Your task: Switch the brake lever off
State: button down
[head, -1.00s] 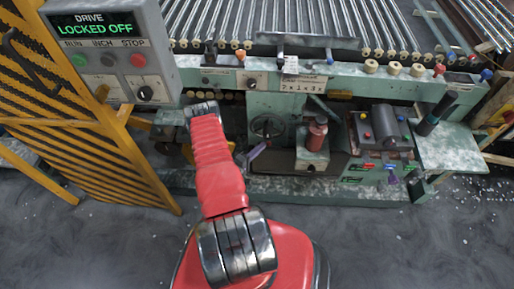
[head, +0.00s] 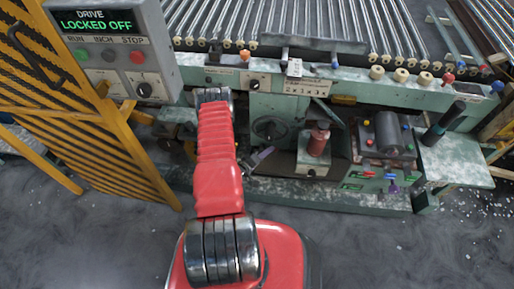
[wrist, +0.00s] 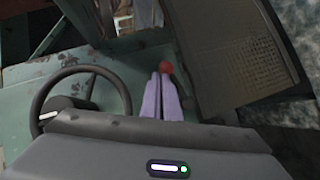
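A small red ball knob (wrist: 166,66) shows in the wrist view, just at the tips of my gripper's pale purple fingers. It may be the brake lever's end, but no lever arm is clear. My gripper (wrist: 162,80) has its two fingers close together with a thin dark gap between them. Whether they touch the knob or stop in front of it I cannot tell. In the head view my gripper (head: 268,151) reaches out from behind my red arm, low by the machine, just below the dark handwheel (head: 268,128). The brake lever is not distinct there.
The handwheel (wrist: 80,100) is left of my fingers in the wrist view; a dark mesh panel (wrist: 240,55) is close on the right. A red bottle (head: 318,140) stands right of the wheel.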

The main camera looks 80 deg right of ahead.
jog(key=shift+s+f, duration=0.55)
jog(key=shift+s, duration=0.3)
dwell(0.3)
